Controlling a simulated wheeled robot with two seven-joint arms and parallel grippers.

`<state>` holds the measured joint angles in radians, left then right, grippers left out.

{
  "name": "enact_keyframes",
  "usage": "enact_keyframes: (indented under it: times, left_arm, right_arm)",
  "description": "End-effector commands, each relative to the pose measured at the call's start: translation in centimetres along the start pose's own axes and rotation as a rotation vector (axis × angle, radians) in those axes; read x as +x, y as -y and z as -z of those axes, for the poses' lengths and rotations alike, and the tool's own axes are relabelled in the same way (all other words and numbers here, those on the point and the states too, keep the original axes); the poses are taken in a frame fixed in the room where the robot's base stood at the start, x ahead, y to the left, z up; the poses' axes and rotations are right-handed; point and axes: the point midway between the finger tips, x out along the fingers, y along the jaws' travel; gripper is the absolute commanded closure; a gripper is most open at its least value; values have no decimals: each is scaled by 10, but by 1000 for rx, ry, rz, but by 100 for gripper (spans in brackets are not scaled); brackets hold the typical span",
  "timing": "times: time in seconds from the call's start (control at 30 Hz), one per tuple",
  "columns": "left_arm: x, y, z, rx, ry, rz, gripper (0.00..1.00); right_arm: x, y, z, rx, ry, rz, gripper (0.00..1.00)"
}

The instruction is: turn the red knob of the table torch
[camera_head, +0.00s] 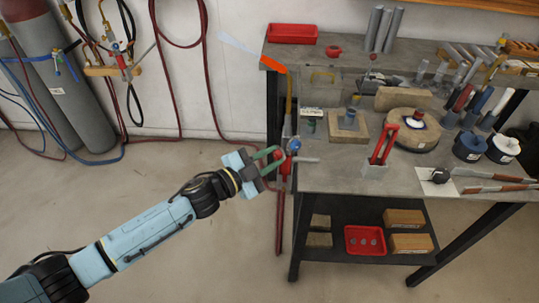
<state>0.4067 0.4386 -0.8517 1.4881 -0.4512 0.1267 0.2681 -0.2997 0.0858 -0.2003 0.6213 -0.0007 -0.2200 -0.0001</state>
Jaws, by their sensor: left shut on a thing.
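The table torch (289,128) stands upright at the left edge of the workbench. Its thin tube rises to an orange streak (272,65) at the tip, with a pale bluish streak beyond it. A blue knob (294,145) shows on the torch's lower body. The small red knob (278,155) is at its left side, partly hidden by my fingers. My left gripper (276,161) reaches in from the left, its green fingers shut on the red knob. My right gripper is out of view.
The workbench (330,180) holds a red upright tool (382,145), a round disc block (413,135), canisters and rods. Red hoses (280,215) hang below the torch. Gas cylinders (75,100) stand at the left wall. The floor left of the bench is clear.

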Motion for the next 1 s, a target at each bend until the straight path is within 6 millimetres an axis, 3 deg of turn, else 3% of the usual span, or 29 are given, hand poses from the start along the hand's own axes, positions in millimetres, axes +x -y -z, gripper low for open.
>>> enact_keyframes:
  times: [0.43, 1.0]
  left_arm:
    - [0, 0, 1, 272, 14, 0, 99]
    - [0, 0, 0, 330, 18, 0, 99]
  right_arm:
    - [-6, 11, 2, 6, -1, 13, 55]
    - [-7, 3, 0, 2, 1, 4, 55]
